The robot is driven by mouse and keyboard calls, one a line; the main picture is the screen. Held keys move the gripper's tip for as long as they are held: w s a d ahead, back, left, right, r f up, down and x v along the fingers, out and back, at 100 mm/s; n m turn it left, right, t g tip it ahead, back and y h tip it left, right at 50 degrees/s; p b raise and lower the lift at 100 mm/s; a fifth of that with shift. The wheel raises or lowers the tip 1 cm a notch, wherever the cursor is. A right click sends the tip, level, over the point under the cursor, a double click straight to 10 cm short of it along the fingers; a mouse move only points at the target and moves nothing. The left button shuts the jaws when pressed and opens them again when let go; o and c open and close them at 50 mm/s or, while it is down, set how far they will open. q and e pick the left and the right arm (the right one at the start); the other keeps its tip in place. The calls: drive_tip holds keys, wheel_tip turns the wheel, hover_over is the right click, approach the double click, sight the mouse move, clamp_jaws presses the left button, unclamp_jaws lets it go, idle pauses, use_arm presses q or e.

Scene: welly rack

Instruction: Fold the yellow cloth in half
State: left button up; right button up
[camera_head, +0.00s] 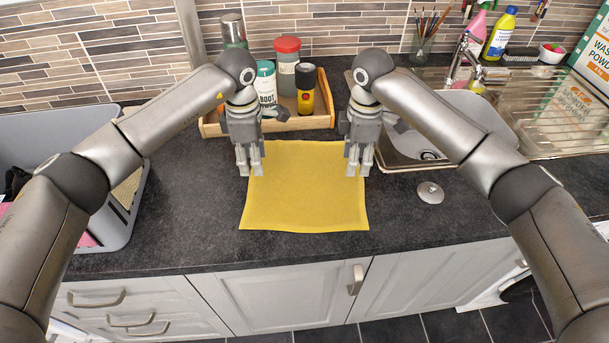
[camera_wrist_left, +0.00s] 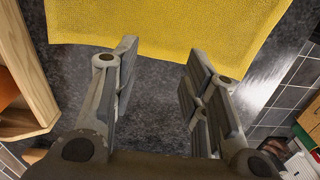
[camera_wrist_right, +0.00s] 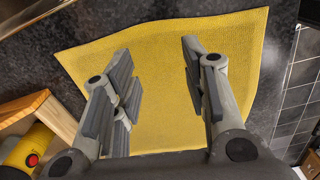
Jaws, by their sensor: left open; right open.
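The yellow cloth (camera_head: 305,190) lies spread flat on the dark worktop, its front edge near the worktop's front. My left gripper (camera_head: 250,172) is open over the cloth's far left corner area. In the left wrist view the cloth (camera_wrist_left: 170,25) shows beyond the open, empty fingers (camera_wrist_left: 158,70), with bare worktop between them. My right gripper (camera_head: 357,172) is open at the cloth's far right corner area. In the right wrist view the cloth (camera_wrist_right: 165,100) lies under and between its open fingers (camera_wrist_right: 160,65). The cloth's far corners are partly hidden by the grippers in the head view.
A wooden tray (camera_head: 322,117) with bottles and jars stands right behind the cloth. The sink (camera_head: 395,155) is to the right, with a metal plug (camera_head: 430,192) on the worktop. A grey crate (camera_head: 128,215) stands at the left. Worktop left of the cloth is clear.

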sight(257, 181)
use_arm(q)
drive_tip(key=f, duration=0.3)
drive_tip(key=w+f, duration=0.1)
drive_tip(key=f, duration=0.1)
drive_tip(key=shift+f, duration=0.2)
use_arm(e)
drive_tip(key=f, duration=0.3)
drive_tip(key=w+f, duration=0.1)
drive_tip(key=f, duration=0.1)
drive_tip(key=shift+f, duration=0.2)
use_arm(q)
drive_tip(key=shift+f, duration=0.15)
use_arm(e)
drive_tip(key=shift+f, duration=0.15)
use_arm(q)
drive_tip(key=shift+s, duration=0.3)
use_arm(e)
drive_tip(key=shift+s, duration=0.25)
use_arm(q)
drive_tip(key=shift+w+f, duration=0.15)
use_arm(e)
drive_tip(key=shift+w+f, duration=0.15)
use_arm(q)
drive_tip(key=shift+f, duration=0.1)
drive_tip(key=shift+c, duration=0.2)
use_arm(e)
drive_tip(key=shift+c, duration=0.2)
